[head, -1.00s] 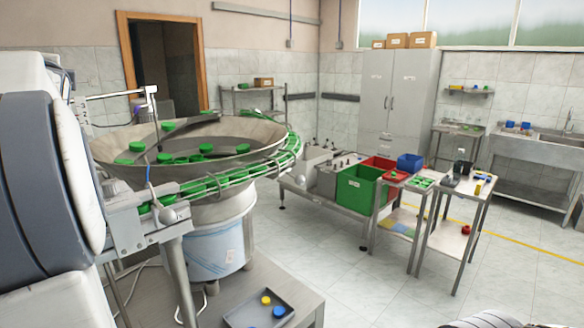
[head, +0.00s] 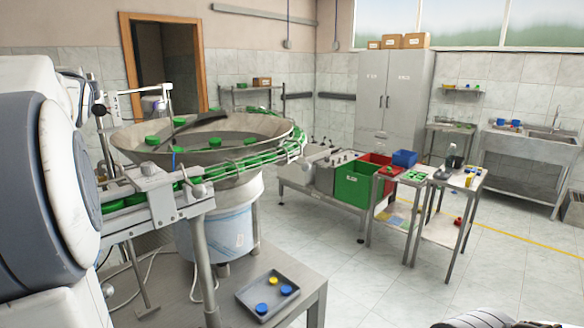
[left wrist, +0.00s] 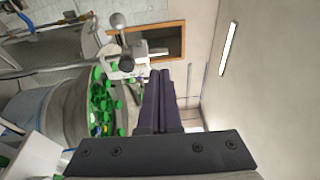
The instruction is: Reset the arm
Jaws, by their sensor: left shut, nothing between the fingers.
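My left gripper (left wrist: 159,78) shows in the left wrist view with its dark fingers together and nothing between them. It points toward the far wall and doorway, with the feeder bowl (left wrist: 52,112) and its green caps to its left. In the head view my left arm (head: 45,185) fills the left edge, and its gripper cannot be made out. The right gripper is in neither view.
The feeder bowl (head: 230,133) and its cap rail (head: 150,197) stand close beside my left arm. A grey tray (head: 246,293) holding blue and yellow caps lies on the front table. A green bin (head: 358,188) and side tables stand right. Open floor lies between.

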